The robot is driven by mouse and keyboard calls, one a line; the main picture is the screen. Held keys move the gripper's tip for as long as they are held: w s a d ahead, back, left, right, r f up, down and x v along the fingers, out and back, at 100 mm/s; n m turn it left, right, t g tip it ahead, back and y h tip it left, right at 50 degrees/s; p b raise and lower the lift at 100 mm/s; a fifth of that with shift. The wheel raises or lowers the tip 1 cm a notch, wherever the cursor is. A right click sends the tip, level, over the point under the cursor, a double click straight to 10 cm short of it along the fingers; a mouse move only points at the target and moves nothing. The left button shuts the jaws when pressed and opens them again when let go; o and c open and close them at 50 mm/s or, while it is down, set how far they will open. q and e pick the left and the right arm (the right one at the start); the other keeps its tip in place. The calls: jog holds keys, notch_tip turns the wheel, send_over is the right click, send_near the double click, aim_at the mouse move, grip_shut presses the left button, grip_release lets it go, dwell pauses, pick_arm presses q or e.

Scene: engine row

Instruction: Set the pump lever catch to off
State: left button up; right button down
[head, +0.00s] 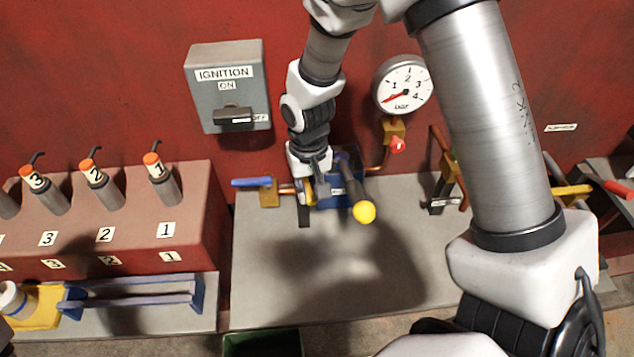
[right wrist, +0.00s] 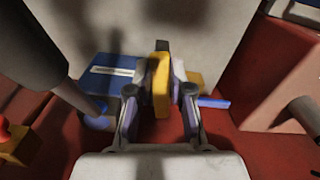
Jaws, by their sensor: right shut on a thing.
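The pump is a blue block (head: 345,160) on the grey plate, with a dark lever (head: 352,185) ending in a yellow ball knob (head: 364,212). The blue block also shows in the right wrist view (right wrist: 100,88), with a white label too blurred to read. A yellow bar, apparently the lever catch (right wrist: 160,80), stands beside the block. My right gripper (right wrist: 158,105) is shut on this bar, one finger on each side. In the head view my right gripper (head: 307,190) reaches down at the block's left side and hides most of the catch. My left gripper is not in view.
A valve with a blue handle (head: 252,182) lies just left of my right gripper. A pressure gauge (head: 403,85) and a red knob (head: 397,145) are behind right. The ignition box (head: 228,100) is on the red wall. The front of the grey plate (head: 330,285) is clear.

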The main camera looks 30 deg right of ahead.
jog(key=shift+w+a+m+p, duration=0.25)
jog(key=shift+a+m+p, duration=0.3)
jog(key=shift+m, duration=0.65)
jog(key=shift+a, duration=0.1)
jog(key=c, duration=1)
grip_release()
jog(key=shift+w, duration=0.1)
jog(key=shift+c, duration=0.2)
notch_tip(320, 180, up, 12)
jog(key=shift+f, duration=0.1)
